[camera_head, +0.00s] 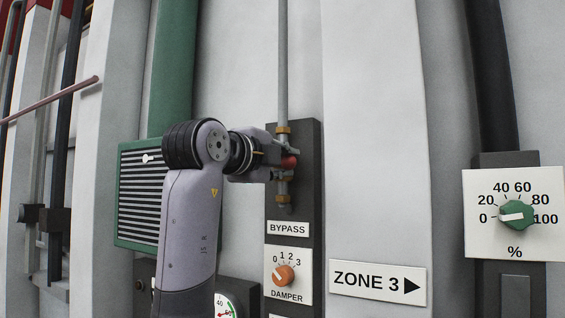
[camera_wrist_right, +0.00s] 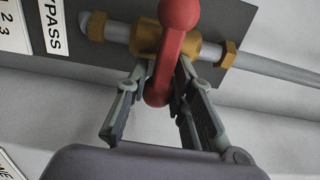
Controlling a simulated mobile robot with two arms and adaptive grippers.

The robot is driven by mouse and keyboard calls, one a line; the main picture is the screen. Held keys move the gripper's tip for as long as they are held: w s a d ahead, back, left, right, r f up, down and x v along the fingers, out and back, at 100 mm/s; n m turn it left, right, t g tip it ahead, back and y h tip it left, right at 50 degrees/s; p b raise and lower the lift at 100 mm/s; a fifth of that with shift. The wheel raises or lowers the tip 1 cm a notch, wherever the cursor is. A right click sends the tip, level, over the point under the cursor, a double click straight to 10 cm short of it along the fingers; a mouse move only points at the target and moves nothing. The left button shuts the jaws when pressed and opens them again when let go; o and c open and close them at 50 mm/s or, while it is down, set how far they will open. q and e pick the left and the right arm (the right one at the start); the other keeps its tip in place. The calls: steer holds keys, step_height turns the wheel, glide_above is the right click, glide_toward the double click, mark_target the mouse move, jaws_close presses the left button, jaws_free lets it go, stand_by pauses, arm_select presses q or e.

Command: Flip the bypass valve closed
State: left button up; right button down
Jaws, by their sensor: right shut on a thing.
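The bypass valve has a red lever with a ball end. In the right wrist view the red lever (camera_wrist_right: 164,60) lies across the brass valve body (camera_wrist_right: 146,37) and its pipe, roughly at a right angle to the pipe. My right gripper (camera_head: 278,160) reaches the valve from the left, above the BYPASS label (camera_head: 288,229). In the right wrist view its fingers (camera_wrist_right: 160,72) are on both sides of the lever, shut on it. My left gripper is out of view.
An orange damper knob (camera_head: 284,275) sits below the valve on the same dark panel. A ZONE 3 sign (camera_head: 378,282) and a green percent dial (camera_head: 517,215) are to the right. A green louvred box (camera_head: 135,215) stands behind my arm.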

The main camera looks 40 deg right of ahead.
steer(key=shift+f, duration=0.2)
steer(key=c, duration=1.7)
jaws_free()
steer(key=shift+o, duration=0.5)
steer(key=shift+r, duration=0.1)
steer(key=shift+d, duration=0.1)
steer(key=v, duration=1.2)
